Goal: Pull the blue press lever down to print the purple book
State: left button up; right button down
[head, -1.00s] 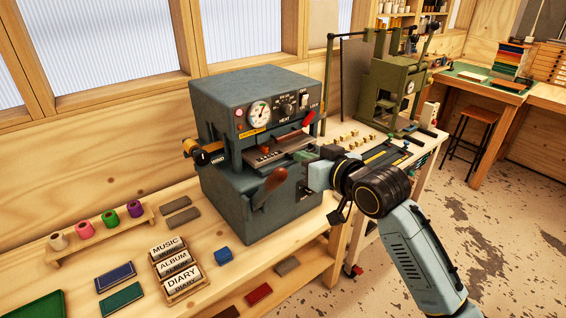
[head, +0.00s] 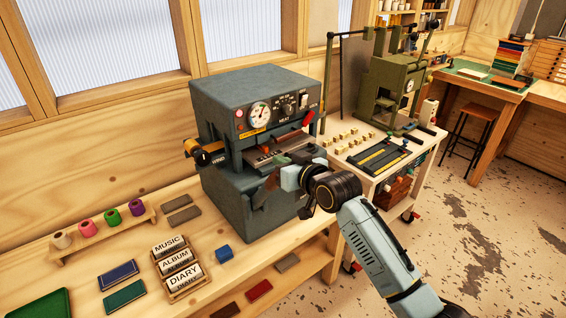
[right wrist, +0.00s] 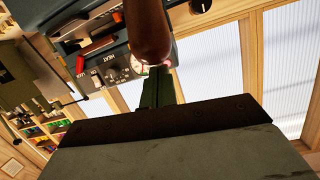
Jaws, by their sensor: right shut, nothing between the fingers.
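The blue-grey press (head: 255,95) stands on the wooden bench in the head view. Its brown wooden lever handle shows large at the top of the right wrist view (right wrist: 148,30); in the head view my right gripper partly covers the handle area. My right gripper (head: 277,178) is at the front right of the press, shut and empty. In the right wrist view its green fingers (right wrist: 158,88) are just below the handle's end; I cannot tell whether they touch it. I cannot make out a purple book. My left gripper is not in view.
Foil rolls stand on a rack (head: 60,252) at the left, including a purple roll (head: 137,208). Title blocks (head: 177,262), a blue block (head: 224,252) and flat covers lie before the press. A green press (head: 390,85) stands on the table behind.

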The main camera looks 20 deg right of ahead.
jog(key=shift+s+f, duration=0.15)
jog(key=shift+f, duration=0.2)
